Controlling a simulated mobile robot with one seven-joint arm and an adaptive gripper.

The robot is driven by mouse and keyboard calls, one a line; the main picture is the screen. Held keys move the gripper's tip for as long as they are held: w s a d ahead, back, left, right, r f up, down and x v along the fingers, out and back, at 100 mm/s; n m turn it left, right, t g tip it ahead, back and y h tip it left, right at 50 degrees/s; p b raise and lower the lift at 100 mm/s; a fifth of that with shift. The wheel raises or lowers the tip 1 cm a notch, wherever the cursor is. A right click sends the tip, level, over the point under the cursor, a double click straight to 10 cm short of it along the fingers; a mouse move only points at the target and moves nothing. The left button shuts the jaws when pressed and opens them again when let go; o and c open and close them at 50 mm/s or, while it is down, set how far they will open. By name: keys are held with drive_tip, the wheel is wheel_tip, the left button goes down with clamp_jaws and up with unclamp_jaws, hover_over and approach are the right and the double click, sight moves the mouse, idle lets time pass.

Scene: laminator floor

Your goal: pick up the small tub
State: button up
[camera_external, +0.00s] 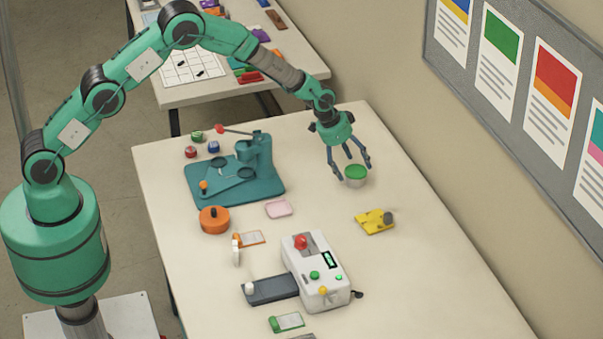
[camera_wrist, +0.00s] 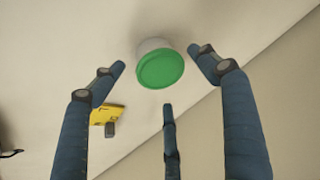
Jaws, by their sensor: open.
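The small tub (camera_external: 356,176) is white with a green lid and stands upright on the table near its right edge. It also shows in the wrist view, its green lid (camera_wrist: 160,69) facing the camera. My gripper (camera_external: 350,170) has three dark blue fingers and is open above the tub. In the wrist view, two fingertips of my gripper (camera_wrist: 158,78) lie left and right of the tub, and the third is just below the lid in the picture. I see clear gaps between the fingers and the tub.
A yellow piece with a grey knob (camera_external: 375,221) lies in front of the tub. The teal press (camera_external: 240,175), orange round container (camera_external: 214,219), pink dish (camera_external: 279,208) and white laminator-like machine (camera_external: 316,270) are farther left. A wall with a poster board (camera_external: 530,100) runs along the right.

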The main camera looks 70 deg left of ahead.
sight(355, 171)
drive_tip(key=shift+x, duration=1.85)
drive_tip(key=c, duration=1.1)
drive_tip(key=shift+r, duration=0.9)
drive_tip(key=shift+s+r, duration=0.1)
drive_tip(key=shift+r, duration=0.85)
drive_tip(key=s, duration=0.5)
drive_tip(key=s+r, duration=0.1)
drive_tip(key=s, duration=0.9)
drive_tip(key=shift+s+r, duration=0.15)
drive_tip(key=shift+s, duration=0.2)
